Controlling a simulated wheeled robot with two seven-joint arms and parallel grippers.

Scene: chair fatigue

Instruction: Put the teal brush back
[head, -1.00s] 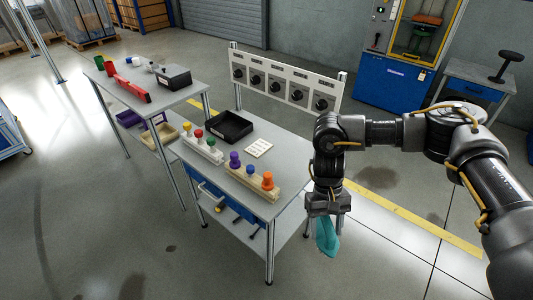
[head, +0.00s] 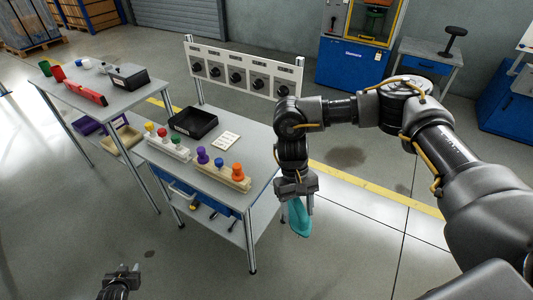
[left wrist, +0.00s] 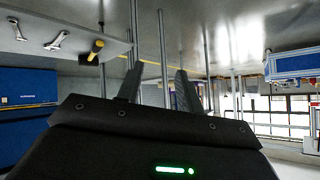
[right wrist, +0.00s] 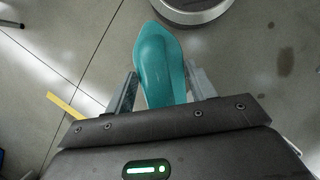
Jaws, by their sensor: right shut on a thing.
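The teal brush (head: 300,217) hangs from my right gripper (head: 297,195), to the right of the workbench and clear of it. In the right wrist view the teal brush (right wrist: 160,65) sits between the two fingers of my right gripper (right wrist: 160,90), which are shut on it. My left gripper (head: 122,274) is low at the bottom of the head view, empty, in front of the bench. In the left wrist view the fingers of my left gripper (left wrist: 158,88) stand apart with nothing between them.
The workbench (head: 200,178) holds a black tray (head: 193,123), a white block with pegs (head: 166,148), a wooden block with pegs (head: 222,177) and a white card (head: 226,141). A panel with several black knobs (head: 240,72) stands behind. A second table (head: 95,105) is at left. Floor at right is open.

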